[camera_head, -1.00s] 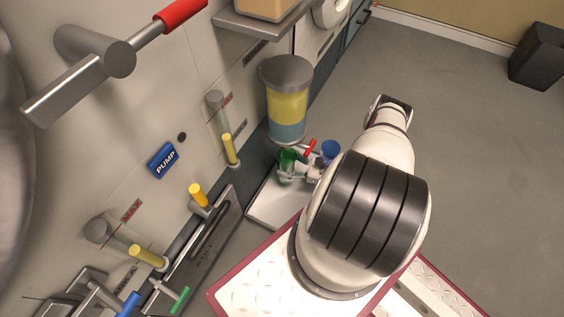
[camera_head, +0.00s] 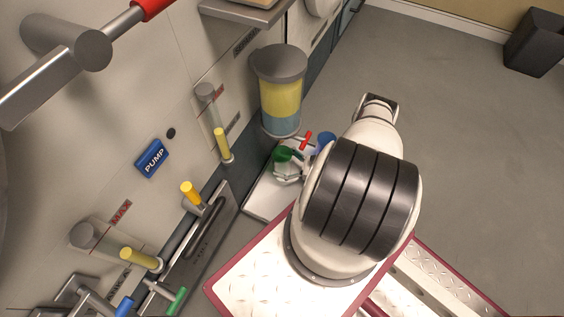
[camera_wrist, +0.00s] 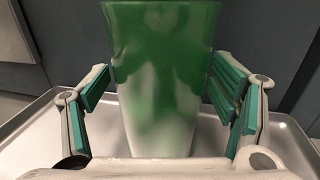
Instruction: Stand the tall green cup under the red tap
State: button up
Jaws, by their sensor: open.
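The tall green cup (camera_wrist: 160,70) stands upright in the wrist view, between the fingers of my gripper (camera_wrist: 162,108). The fingers are open, with a gap between each pad and the cup. The cup's base is partly hidden by my gripper. In the head view the cup (camera_head: 282,154) shows small at the tray, with my gripper (camera_head: 288,174) close in front of it. The red tap's handle (camera_head: 306,140) shows just right of and beyond the cup. The spout is too small to make out, so I cannot tell whether the cup is right under it.
The metal tray (camera_head: 262,202) lies under the cup; its rim also shows in the wrist view (camera_wrist: 28,118). A blue object (camera_head: 326,139) is right of the red handle. A yellow-and-blue container (camera_head: 281,100) is on the wall above. The floor at the right is open.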

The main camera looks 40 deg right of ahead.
jog(key=shift+r, duration=0.2)
jog(key=v, duration=1.2)
jog(key=shift+f+p, duration=0.1)
jog(key=shift+p, duration=0.25)
